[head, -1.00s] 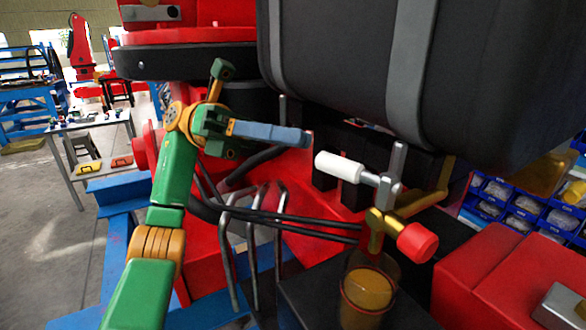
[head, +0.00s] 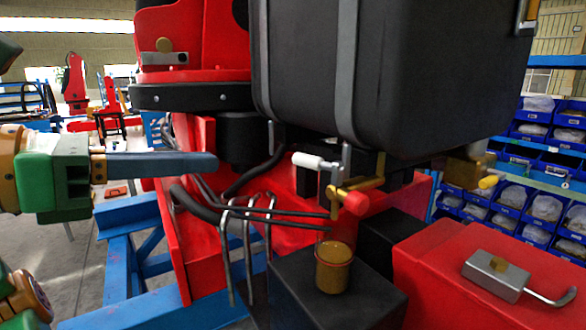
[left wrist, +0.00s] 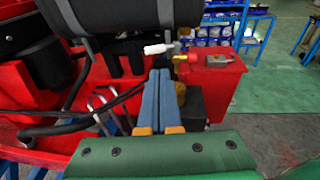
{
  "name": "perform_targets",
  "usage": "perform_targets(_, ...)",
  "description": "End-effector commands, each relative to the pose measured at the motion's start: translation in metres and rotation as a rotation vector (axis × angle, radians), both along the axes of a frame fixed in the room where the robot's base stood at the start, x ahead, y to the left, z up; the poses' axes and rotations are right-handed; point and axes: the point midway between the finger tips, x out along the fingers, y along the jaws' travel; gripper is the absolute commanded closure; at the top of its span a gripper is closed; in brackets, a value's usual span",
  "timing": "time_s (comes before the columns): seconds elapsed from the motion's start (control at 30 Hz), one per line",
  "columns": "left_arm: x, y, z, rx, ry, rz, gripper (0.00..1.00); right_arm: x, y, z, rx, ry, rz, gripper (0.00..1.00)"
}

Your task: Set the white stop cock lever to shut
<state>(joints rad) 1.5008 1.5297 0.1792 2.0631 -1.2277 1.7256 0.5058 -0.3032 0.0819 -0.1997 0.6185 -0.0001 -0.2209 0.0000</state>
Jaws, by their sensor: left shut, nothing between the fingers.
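The white lever (head: 315,161) of the stop cock points left, roughly level, from its grey metal stem. The brass stop cock body (head: 345,189) with a red cap (head: 356,203) hangs below the black tank. My left gripper (head: 214,163) is shut and empty. It lies level to the left of the lever, with a clear gap between them in the head view. In the left wrist view the blue fingers (left wrist: 163,70) are together and the white lever (left wrist: 158,49) shows just beyond their tips. My right gripper is in neither view.
A jar of brown liquid (head: 334,270) stands on a black block under the stop cock. Bent grey rods (head: 246,235) and black hoses are below left of the lever. The black tank (head: 400,75) hangs above. A red box (head: 440,255) is at right.

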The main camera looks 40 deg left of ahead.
Motion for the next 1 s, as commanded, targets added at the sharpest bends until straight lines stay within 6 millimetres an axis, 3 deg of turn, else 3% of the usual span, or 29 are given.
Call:
perform_targets(0.4,0.084,-0.026,-0.017,0.0,0.009,-0.013,1.0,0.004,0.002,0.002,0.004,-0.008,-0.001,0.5)
perform_targets(0.6,0.114,-0.034,-0.022,0.001,0.007,-0.013,1.0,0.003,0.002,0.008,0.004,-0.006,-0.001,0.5)
perform_targets(1.0,0.125,-0.036,-0.026,0.001,0.007,-0.01,1.0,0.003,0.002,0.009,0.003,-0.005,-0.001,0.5)
